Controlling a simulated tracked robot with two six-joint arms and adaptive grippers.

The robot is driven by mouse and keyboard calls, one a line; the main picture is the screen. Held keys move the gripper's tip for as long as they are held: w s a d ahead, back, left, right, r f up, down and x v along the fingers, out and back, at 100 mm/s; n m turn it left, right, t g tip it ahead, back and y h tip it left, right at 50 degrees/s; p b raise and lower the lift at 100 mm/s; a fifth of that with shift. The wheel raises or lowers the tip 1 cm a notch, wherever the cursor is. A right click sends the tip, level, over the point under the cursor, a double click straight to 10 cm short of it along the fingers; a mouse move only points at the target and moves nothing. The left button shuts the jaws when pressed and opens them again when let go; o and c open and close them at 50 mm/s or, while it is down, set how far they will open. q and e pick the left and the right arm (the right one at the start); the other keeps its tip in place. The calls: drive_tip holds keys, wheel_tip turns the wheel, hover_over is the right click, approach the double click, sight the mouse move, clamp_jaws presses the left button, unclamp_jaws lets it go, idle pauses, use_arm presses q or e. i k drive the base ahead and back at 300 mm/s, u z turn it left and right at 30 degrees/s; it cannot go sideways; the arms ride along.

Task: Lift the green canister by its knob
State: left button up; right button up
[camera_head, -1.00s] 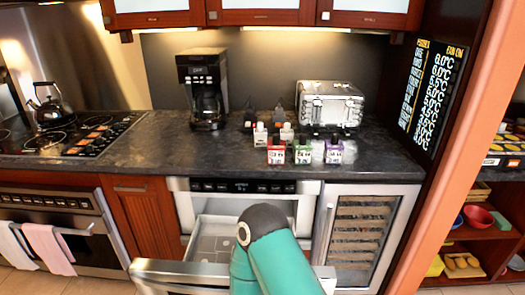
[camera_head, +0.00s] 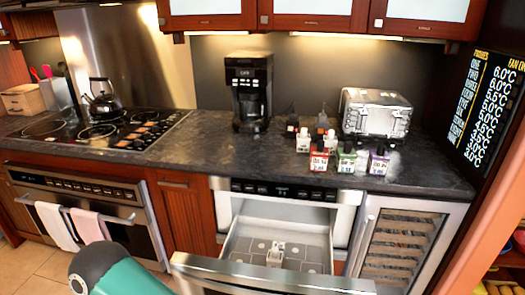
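The green canister (camera_head: 346,160) is a small block-shaped container with a pale label. It stands upright on the dark counter (camera_head: 150,166) in the camera_head view. A red canister (camera_head: 319,160) stands just left of it and a purple one (camera_head: 379,163) just right. Its knob is too small to make out clearly. Neither gripper is in view. A teal and dark grey link of my arm shows at the bottom left, well away from the canister.
Pale and dark small containers (camera_head: 303,142) stand behind the canisters, with a toaster (camera_head: 376,113) behind right and a coffee maker (camera_head: 248,90) left. Below, the microwave drawer (camera_head: 235,243) is open. A small whitish object (camera_head: 275,254) is inside it.

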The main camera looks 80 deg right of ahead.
sight(346, 156)
drive_tip(key=z, duration=0.75)
drive_tip(key=i, duration=0.1)
drive_tip(key=u, duration=1.5)
drive_tip(key=k, duration=2.75)
drive_tip(key=z, duration=1.35)
drive_tip(key=i, duration=1)
drive_tip(key=z, duration=0.05)
